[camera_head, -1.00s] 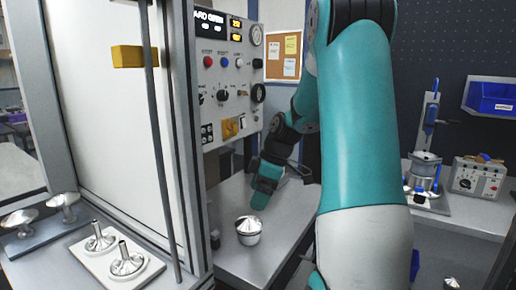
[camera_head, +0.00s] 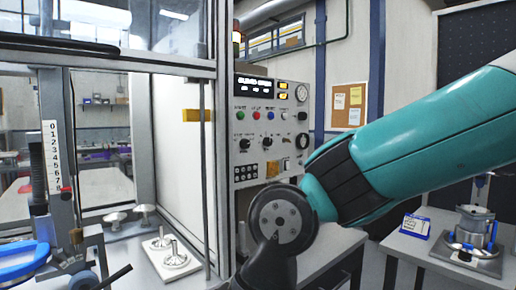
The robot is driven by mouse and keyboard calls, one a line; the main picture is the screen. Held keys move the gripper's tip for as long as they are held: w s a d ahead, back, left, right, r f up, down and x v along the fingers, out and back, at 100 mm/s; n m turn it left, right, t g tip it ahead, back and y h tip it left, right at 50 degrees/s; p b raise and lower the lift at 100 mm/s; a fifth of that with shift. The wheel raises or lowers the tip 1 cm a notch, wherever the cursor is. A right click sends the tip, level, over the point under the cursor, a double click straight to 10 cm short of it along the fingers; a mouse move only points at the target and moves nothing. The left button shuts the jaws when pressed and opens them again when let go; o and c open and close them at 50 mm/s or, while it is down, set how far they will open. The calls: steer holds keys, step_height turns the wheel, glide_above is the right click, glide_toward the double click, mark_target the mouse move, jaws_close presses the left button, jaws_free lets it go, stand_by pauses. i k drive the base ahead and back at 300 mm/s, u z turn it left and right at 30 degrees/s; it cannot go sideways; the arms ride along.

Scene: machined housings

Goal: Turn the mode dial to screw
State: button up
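A control panel (camera_head: 270,125) stands upright in the middle, with coloured buttons, lit displays and several knobs. A row of small knobs (camera_head: 256,143) sits below the buttons, and a larger black knob (camera_head: 302,141) is at the right edge. The labels are too small to read, so I cannot tell which is the mode dial or where any pointer stands. My teal arm crosses from the right to a dark joint in front of the panel's lower part. My gripper is below the picture edge or hidden.
A glass-sided enclosure stands left of the panel, with metal parts on a white plate (camera_head: 172,262). A ruled gauge (camera_head: 54,158) and a blue ring (camera_head: 22,262) are at the near left. A metal pot device (camera_head: 474,230) and a blue-and-white box (camera_head: 415,227) stand on a bench at right.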

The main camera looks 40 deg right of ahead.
mark_target(244, 144)
steer(key=k, duration=0.95)
steer(key=z, duration=0.75)
steer(key=i, duration=1.8)
steer(key=u, duration=0.4)
steer(key=k, duration=0.4)
steer(key=u, duration=0.55)
steer(key=i, duration=0.4)
steer(key=z, duration=0.1)
